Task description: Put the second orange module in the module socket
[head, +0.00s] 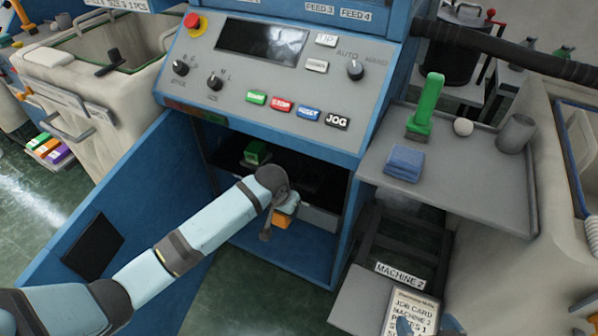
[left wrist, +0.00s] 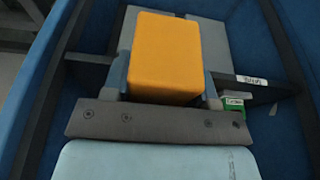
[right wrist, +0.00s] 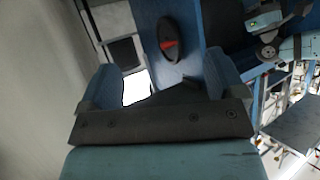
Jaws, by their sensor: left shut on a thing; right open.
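My left gripper (left wrist: 168,92) is shut on an orange module (left wrist: 165,55), one finger on each side. In the head view my left arm reaches into the open blue cabinet under the control panel, and the orange module (head: 283,220) shows below the wrist. A green module (head: 256,152) sits on the dark shelf inside; it also shows in the left wrist view (left wrist: 235,102), partly hidden by my gripper. I cannot make out the module socket clearly.
The open blue cabinet door (head: 95,225) stands left of my left arm. Coloured blocks (head: 48,148) lie at the far left.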

